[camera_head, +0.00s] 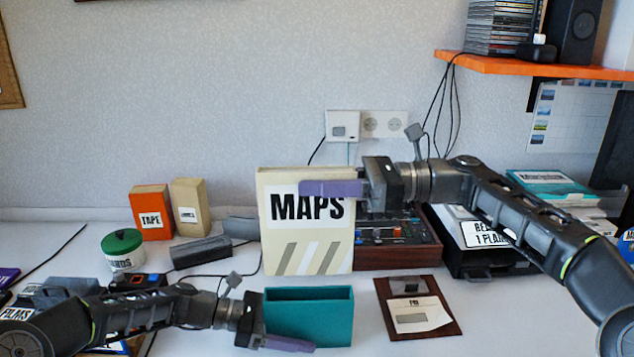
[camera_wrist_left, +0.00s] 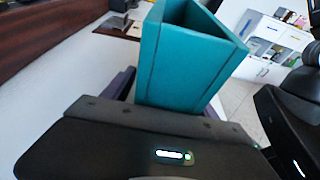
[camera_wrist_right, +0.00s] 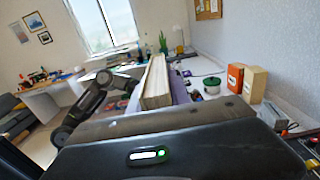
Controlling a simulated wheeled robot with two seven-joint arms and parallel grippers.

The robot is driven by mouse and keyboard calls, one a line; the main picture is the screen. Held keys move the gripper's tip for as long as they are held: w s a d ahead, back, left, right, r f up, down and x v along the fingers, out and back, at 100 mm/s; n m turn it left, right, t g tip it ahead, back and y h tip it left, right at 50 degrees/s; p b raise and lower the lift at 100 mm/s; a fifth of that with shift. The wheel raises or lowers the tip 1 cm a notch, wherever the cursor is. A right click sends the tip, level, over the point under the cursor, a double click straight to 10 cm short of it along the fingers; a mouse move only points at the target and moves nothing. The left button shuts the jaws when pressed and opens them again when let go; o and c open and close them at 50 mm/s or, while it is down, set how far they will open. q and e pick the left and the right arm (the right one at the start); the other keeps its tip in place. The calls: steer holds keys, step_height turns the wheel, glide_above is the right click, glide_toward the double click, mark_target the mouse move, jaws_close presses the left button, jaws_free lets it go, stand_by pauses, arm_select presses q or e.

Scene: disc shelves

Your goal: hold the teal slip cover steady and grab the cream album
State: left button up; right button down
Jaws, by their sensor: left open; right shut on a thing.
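The cream album (camera_head: 305,240), labelled MAPS with grey and white stripes, is upright above and behind the teal slip cover. My right gripper (camera_head: 332,188) is shut on the upper part of the album; the album also shows between its fingers in the right wrist view (camera_wrist_right: 155,82). The teal slip cover (camera_head: 310,318) stands on the desk with its open top up and looks empty. My left gripper (camera_head: 290,343) is open at the cover's lower part. In the left wrist view the cover (camera_wrist_left: 180,60) stands between the fingers; contact is unclear.
A brown device with knobs (camera_head: 400,245) stands behind the album. An orange TAPE box (camera_head: 151,212), a tan box (camera_head: 189,208) and a green-lidded tub (camera_head: 122,250) stand at left.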

arm_select(q)
steer(key=v, duration=1.1)
steer(key=shift+a+r, duration=0.1)
steer(key=shift+a, duration=0.1)
steer(key=shift+a+r, duration=0.1)
steer(key=shift+a, duration=0.25)
